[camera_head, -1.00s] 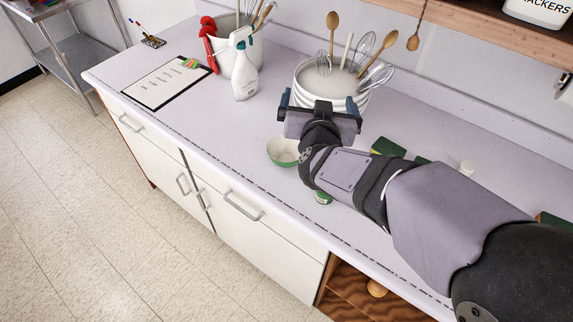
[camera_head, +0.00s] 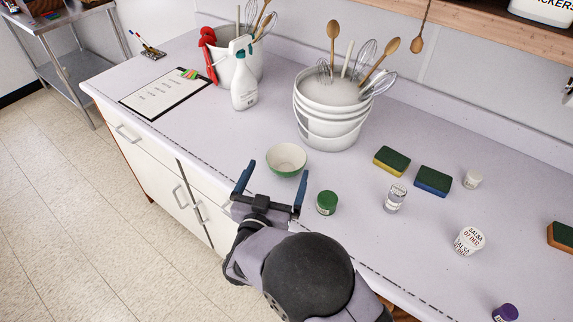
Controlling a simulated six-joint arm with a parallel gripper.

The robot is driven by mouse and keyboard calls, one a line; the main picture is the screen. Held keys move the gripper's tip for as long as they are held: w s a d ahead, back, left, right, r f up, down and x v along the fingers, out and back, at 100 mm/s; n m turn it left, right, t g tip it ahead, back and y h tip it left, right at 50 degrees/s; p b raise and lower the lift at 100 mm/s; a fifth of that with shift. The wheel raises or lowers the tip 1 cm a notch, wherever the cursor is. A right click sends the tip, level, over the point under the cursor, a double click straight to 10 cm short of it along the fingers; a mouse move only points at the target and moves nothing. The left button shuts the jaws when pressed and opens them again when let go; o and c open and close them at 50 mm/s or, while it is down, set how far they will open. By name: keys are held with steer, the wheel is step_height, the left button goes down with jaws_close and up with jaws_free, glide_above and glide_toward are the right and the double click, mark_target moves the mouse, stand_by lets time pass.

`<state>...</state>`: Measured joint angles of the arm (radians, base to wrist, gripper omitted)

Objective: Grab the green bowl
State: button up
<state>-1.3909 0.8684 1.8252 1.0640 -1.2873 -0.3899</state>
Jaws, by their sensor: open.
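The green bowl (camera_head: 285,171), white inside with a green outer wall, stands upright on the counter, left of the middle of the view. My gripper (camera_head: 272,178) is open, with its two blue-tipped fingers spread apart at the counter's front edge. The fingers point toward the bowl from its near side. One fingertip is to the left of the bowl and the other is close to its right side. I cannot tell whether either finger touches it. Nothing shows between the fingers except the bowl's near part.
A green-lidded jar (camera_head: 327,203) stands close right of the gripper. A white bucket (camera_head: 325,125) with utensils stands behind the bowl. A spray bottle (camera_head: 243,85) and clipboard (camera_head: 165,93) are to the left. Sponges (camera_head: 392,161), a clear jar (camera_head: 395,198) and a salsa container (camera_head: 469,241) are to the right.

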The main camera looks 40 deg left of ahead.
mark_target(281, 175)
step_height(281, 175, down, 4)
steer(key=shift+p+x, duration=0.6)
steer(key=shift+x, duration=0.7)
steer(key=shift+d+f+p+x, duration=0.1)
steer(key=shift+p+x, duration=0.45)
steer(key=shift+x, duration=0.65)
steer(key=shift+d+f+p+x, duration=0.15)
steer(key=shift+p+x, duration=0.35)
steer(key=shift+x, duration=0.75)
steer(key=c, duration=1)
